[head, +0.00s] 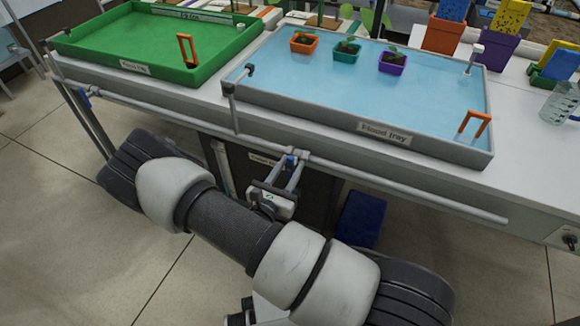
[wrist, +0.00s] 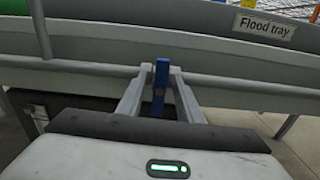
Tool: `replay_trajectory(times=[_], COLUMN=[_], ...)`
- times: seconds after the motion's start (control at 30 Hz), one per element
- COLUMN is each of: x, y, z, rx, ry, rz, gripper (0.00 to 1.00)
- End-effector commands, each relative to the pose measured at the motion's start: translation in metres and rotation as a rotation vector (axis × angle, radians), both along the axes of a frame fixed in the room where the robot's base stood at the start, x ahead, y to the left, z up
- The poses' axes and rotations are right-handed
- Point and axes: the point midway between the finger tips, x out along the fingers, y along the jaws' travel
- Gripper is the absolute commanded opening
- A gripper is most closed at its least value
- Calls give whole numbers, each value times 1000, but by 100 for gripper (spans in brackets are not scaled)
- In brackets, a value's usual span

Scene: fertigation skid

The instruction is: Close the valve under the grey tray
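The grey tray (head: 330,85), labelled "Flood tray", holds blue water; its front also shows in the wrist view (wrist: 180,45). A pipe runs below its front edge, with a blue valve handle (head: 291,160) on it. In the wrist view the handle (wrist: 161,85) stands upright between the two fingers of my gripper (wrist: 161,78). The fingers are apart, one on each side of the handle, with a small gap showing at the left. Contact on the right side is unclear. In the head view my gripper (head: 291,165) partly hides the valve.
A green tray (head: 150,45) stands at the left, with another blue valve handle (head: 84,98) under it. Small potted seedlings (head: 347,50) stand in the grey tray. A blue box (head: 361,219) is on the floor under the bench. A clear jug (head: 560,102) stands at the right.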

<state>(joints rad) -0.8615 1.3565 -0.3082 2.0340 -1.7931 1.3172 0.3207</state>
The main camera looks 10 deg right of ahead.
Motion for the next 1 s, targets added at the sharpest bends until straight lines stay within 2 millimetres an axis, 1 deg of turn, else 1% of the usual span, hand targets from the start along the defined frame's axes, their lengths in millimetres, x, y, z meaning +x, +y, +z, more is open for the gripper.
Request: replay_trajectory(times=[0.23,0.37,0.47,0.8,0.9,1.0], x=[-2,-14,-31,-99,-115,-127], y=[2,12,24,73,84,93], z=[1,1,1,1,1,1], rx=[-1,0,-1,0,0,-1], ry=[1,1,3,1,1,1], rz=[1,3,4,5,3,2], gripper=[33,33,33,33,33,33])
